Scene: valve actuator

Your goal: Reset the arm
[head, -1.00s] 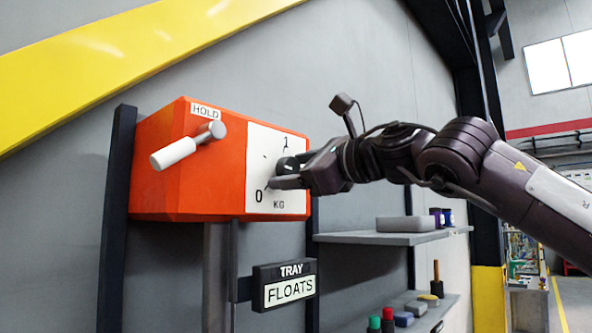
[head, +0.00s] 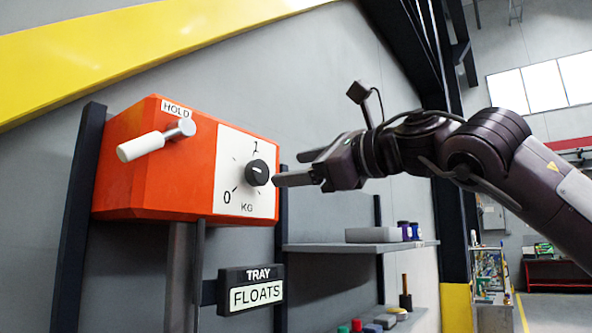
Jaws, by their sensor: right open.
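An orange box (head: 150,185) stands on a grey post in the head view. Its white dial face (head: 228,200) is marked 0, 1 and KG. A black knob (head: 257,173) sits on the dial, with a pale pointer line that looks roughly level. A lever with a white handle (head: 141,147) sticks out on the left face below a HOLD label. My right gripper (head: 290,168) is open and empty just right of the knob, its fingers pointing at the dial. The lower fingertip is close to the knob; I cannot tell if they touch. My left gripper is out of view.
A sign (head: 252,290) reading TRAY FLOATS hangs below the box. A grey shelf (head: 350,247) at lower right carries a grey block and small bottles. A lower shelf holds several small items. Dark uprights flank the box. A yellow beam (head: 130,45) crosses the wall above.

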